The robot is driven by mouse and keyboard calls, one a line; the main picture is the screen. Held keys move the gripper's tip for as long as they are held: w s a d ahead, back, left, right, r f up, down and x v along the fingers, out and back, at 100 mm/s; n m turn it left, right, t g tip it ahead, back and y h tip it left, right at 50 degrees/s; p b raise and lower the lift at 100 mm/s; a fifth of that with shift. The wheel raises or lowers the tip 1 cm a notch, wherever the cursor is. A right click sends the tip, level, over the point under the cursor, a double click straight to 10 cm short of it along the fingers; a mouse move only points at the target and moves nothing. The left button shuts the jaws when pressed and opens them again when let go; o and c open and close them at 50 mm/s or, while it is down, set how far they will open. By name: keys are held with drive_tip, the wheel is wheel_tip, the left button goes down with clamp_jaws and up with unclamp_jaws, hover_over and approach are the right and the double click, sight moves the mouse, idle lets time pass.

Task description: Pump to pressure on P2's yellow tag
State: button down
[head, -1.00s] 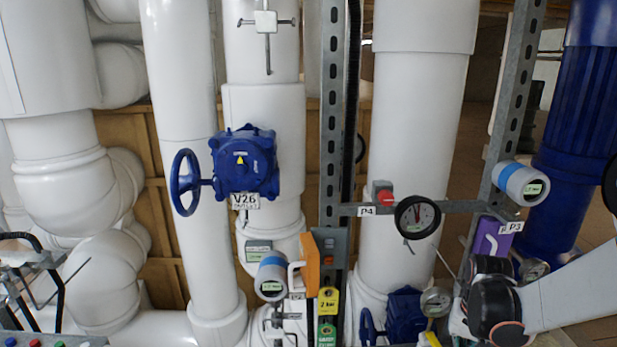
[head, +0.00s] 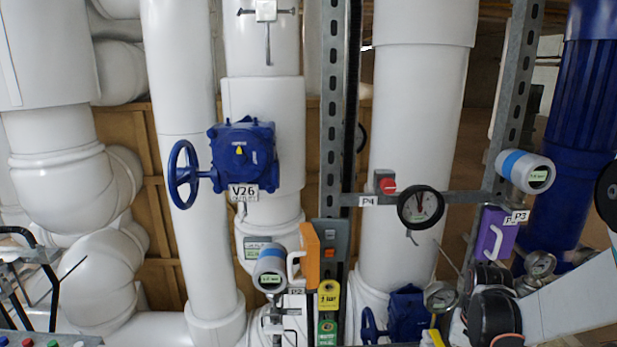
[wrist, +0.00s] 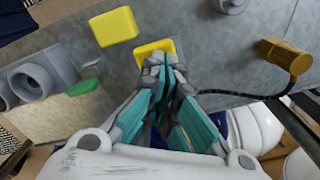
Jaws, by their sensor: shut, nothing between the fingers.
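In the head view the P2 label (head: 296,291) is low in the middle, with a yellow tag (head: 328,297) to its right; the tag's writing is too small to read surely. A green tag (head: 327,333) hangs below it. My gripper (wrist: 166,62) shows in the wrist view, its teal fingers shut and empty. Its tips are in front of a yellow square piece (wrist: 157,46) on a grey surface; I cannot tell if they touch it. A yellow block (wrist: 115,27) is up and left of the tips. In the head view my gripper cannot be made out.
An orange block (head: 309,255) and a round display (head: 270,270) sit above P2. A blue valve V26 (head: 243,157) is higher up. A dial gauge (head: 420,206) by P4 and a purple box (head: 495,233) by P3 are right. A brown fitting (wrist: 285,55) with a black cable is right in the wrist view.

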drive_tip(key=shift+r+p, duration=1.85)
drive_tip(key=shift+r, duration=0.65)
drive_tip(key=shift+r, duration=0.1)
wheel_tip(320, 180, up, 4)
drive_tip(key=p, duration=0.2)
drive_tip(key=shift+p, duration=0.3)
